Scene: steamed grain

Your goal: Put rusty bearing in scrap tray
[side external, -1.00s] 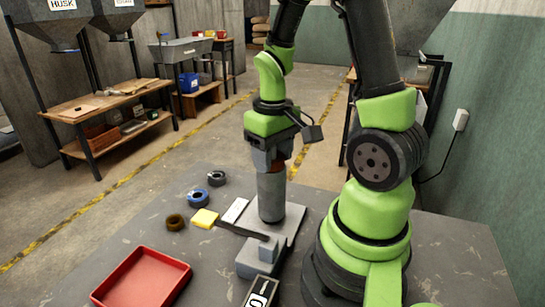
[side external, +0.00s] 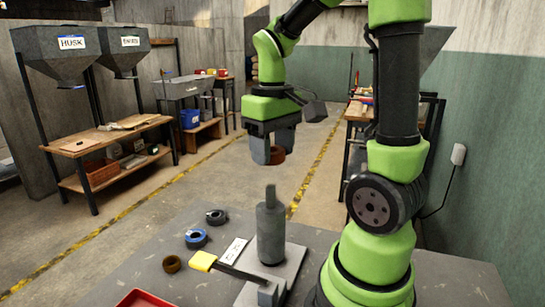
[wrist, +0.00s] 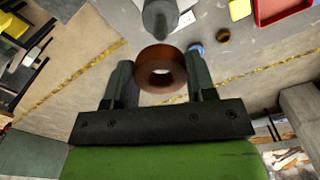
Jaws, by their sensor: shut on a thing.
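My gripper (side external: 273,148) is shut on a rusty red-brown bearing (side external: 277,156), held in the air above and behind the grey post (side external: 270,236). In the wrist view the bearing (wrist: 160,54) is a thick ring between the two fingers, its hole facing the camera. The post stands upright on a grey base plate, with a thin pin on top; nothing is around the pin. A red tray (side external: 137,292) is mostly cut off at the bottom edge of the side view; part of it also shows at the top right of the wrist view (wrist: 258,16).
On the table left of the post lie a brown ring (side external: 172,264), a blue ring (side external: 196,238) and a black ring (side external: 216,216). A yellow-ended lever (side external: 203,261) juts from the base plate. Shelves (side external: 105,145) stand across the floor.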

